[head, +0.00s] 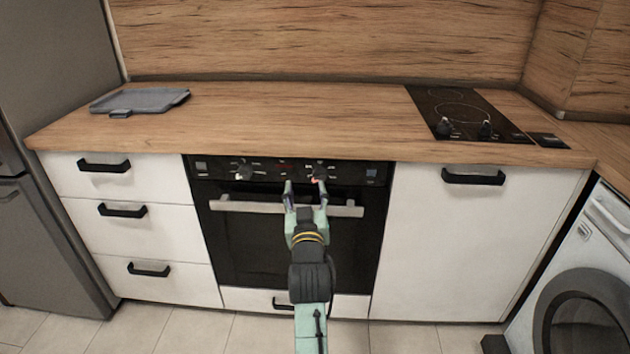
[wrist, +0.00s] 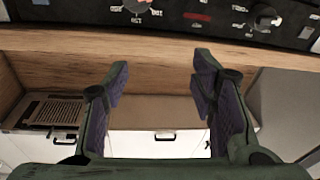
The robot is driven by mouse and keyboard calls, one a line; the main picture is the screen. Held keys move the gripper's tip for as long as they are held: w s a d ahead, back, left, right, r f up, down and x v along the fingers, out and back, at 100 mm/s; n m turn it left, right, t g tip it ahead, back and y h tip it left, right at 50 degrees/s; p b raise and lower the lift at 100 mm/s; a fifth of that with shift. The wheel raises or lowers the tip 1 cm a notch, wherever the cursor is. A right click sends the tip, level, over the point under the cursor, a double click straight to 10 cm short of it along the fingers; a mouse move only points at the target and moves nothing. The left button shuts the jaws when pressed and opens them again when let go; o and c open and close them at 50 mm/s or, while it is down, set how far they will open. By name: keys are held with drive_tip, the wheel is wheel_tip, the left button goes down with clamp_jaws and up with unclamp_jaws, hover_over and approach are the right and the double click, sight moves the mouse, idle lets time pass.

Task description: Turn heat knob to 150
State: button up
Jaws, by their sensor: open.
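The oven's control panel (head: 280,171) has two knobs. The right knob (head: 318,174) has a reddish mark. In the wrist view, which looks upside down, this knob (wrist: 137,4) is cut by the top edge, with numbers including 150 around it; its exact pointer setting is unclear. The left knob (head: 243,173) also shows in the wrist view (wrist: 264,17). My gripper (head: 305,187) is open and empty in front of the panel, its right finger just below the right knob. In the wrist view both fingers (wrist: 160,72) are spread, apart from the knobs.
The oven's bar handle (head: 245,207) runs just below the panel, behind my fingers. The wooden worktop (head: 300,120) overhangs above. A hob (head: 462,112) with its own knobs and a grey tray (head: 145,101) lie on it. Drawers (head: 140,225) flank the oven on the left.

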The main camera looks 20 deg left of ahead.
drive_tip(key=h, duration=0.2)
approach(319, 177)
drive_tip(key=s, duration=0.1)
drive_tip(key=shift+g, duration=0.3)
drive_tip(key=x, duration=0.3)
drive_tip(key=p+x, duration=0.1)
drive_tip(key=x, duration=0.2)
drive_tip(key=p+x, duration=0.1)
drive_tip(key=x, duration=0.3)
drive_tip(key=shift+w+d+f, duration=0.1)
drive_tip(key=shift+d+f, duration=0.1)
drive_tip(key=shift+d, duration=0.1)
drive_tip(key=c, duration=1.1)
drive_tip(key=shift+c, duration=0.2)
